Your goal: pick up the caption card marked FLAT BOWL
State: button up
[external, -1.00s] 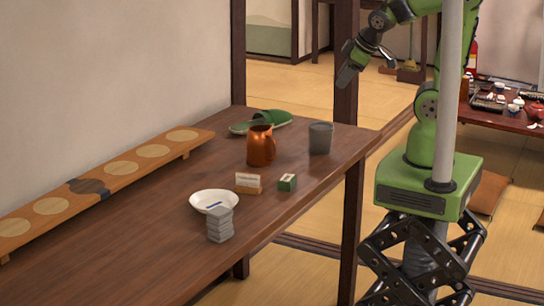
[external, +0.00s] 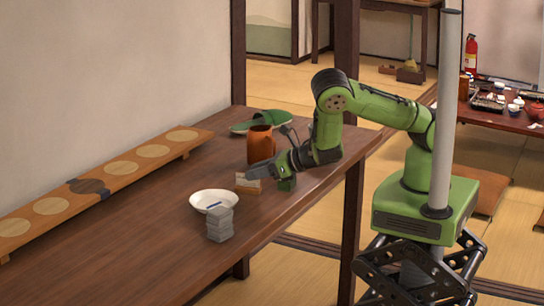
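A small card in a wooden stand (external: 247,188) is on the dark table, just behind the white bowl. Its lettering is too small to read, so I cannot confirm that it says FLAT BOWL. My gripper (external: 258,172) is low over the table, pointing left, with its tip at the card and covering much of it. I cannot tell whether the fingers touch the card or how far apart they are.
A white bowl (external: 208,198) and a grey stack (external: 220,226) stand in front. The table's left front is clear.

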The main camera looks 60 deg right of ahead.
aim_at(243, 175)
jog(key=p+x, duration=0.2)
jog(key=x, duration=0.2)
jog(key=shift+w+r, duration=0.1)
jog(key=shift+w, duration=0.05)
jog(key=shift+w+a+f, duration=0.1)
jog(key=shift+w+f, duration=0.2)
jog(key=shift+f, duration=0.05)
grip_shut()
